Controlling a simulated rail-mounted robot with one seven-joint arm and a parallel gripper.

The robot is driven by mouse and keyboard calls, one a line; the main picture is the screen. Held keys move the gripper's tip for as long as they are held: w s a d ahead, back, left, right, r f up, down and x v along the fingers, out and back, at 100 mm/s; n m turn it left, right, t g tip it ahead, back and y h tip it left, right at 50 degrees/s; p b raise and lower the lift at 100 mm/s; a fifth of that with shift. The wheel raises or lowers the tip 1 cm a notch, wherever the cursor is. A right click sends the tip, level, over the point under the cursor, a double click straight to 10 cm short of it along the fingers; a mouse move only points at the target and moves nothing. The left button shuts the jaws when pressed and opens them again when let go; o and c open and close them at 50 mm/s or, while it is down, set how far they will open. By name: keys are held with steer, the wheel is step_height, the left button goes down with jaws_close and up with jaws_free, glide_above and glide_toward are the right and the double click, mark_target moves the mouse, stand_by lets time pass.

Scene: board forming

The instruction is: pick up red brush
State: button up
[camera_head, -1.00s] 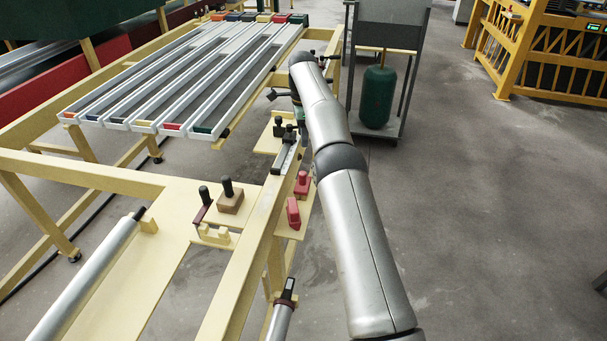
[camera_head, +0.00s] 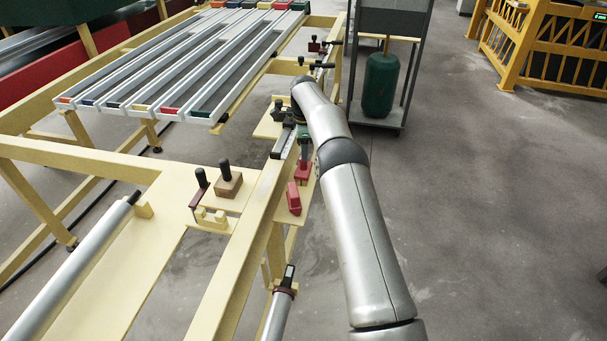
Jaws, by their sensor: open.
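Two small red block-shaped things lie on the narrow cream side shelf along the frame. The nearer red one (camera_head: 293,199) is fully in view. Either could be the red brush; bristles are too small to tell.
A wooden block with a black handle (camera_head: 228,180) and a dark red handled tool (camera_head: 199,188) sit on the cream table. A rack of long grey forms (camera_head: 190,70) stands behind.

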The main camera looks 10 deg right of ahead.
step_height(320, 180, down, 5)
steer(key=shift+w+f+p, duration=0.1)
steer(key=shift+w+p, duration=0.05)
steer(key=shift+p, duration=0.7)
jaws_close()
steer(key=shift+r, duration=0.2)
steer(key=shift+r, duration=0.6)
steer(key=s+a+r+b, duration=0.1)
steer(key=s+r+b, duration=0.5)
steer(key=s+r, duration=0.5)
steer(key=s, duration=0.3)
steer(key=shift+a+r+b, duration=0.2)
steer(key=shift+r+b, duration=0.1)
steer(key=shift+b, duration=0.1)
